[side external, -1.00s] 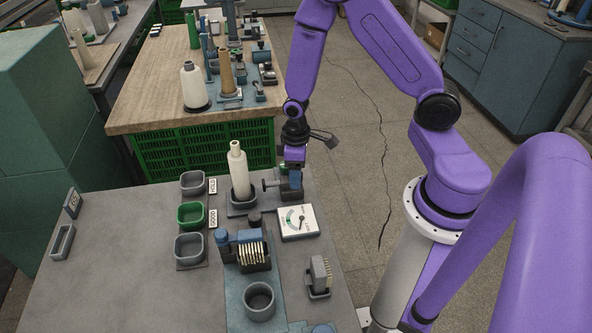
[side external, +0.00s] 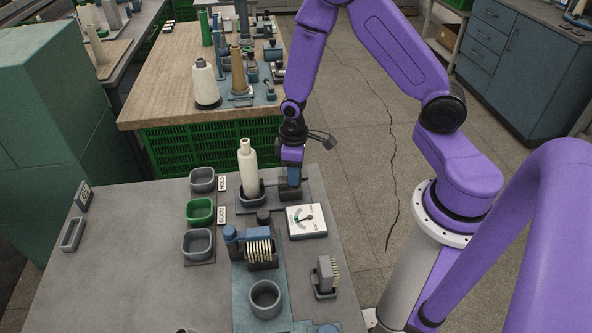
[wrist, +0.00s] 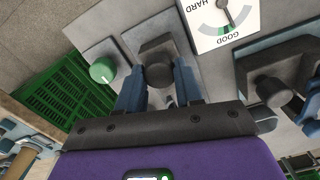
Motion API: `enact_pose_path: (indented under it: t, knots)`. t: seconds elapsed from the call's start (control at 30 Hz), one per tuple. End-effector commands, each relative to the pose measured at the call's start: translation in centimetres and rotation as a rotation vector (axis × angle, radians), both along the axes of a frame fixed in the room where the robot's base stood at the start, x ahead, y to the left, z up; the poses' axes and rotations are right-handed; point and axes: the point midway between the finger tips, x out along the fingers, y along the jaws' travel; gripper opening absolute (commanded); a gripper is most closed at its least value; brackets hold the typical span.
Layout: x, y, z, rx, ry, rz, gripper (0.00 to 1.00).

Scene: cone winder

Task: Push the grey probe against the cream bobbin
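The cream bobbin (side external: 248,172) stands upright in a dark holder (side external: 262,196) in the side view; it is not visible in the wrist view. My gripper (side external: 292,180) points down just right of it. In the wrist view my blue fingers (wrist: 159,88) stand apart, one on each side of the dark round top of the grey probe (wrist: 158,72), and appear shut on it. The probe's block (side external: 290,190) is low beside the bobbin in the side view. Whether the probe's tip touches the bobbin cannot be made out.
A dial gauge (side external: 306,221) lies nearer the camera; its needle is at the green part by GOOD in the wrist view (wrist: 222,14). A blue rack (side external: 243,238), a grey cup (side external: 265,299) and several bins (side external: 199,211) stand around. A green knob (wrist: 103,70) is beside the probe.

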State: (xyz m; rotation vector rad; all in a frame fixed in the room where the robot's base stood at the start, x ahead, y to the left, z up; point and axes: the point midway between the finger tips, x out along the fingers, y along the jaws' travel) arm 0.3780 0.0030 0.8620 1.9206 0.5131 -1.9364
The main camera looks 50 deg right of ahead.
Motion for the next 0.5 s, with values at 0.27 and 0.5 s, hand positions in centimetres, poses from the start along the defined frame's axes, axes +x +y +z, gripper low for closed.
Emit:
enact_pose_path:
  t: [0.27,0.5]
  knots:
    - [0.33,0.34,0.07,0.004,-0.011,0.004,0.60]
    - [0.31,0.28,0.80,0.004,-0.011,0.003,0.60]
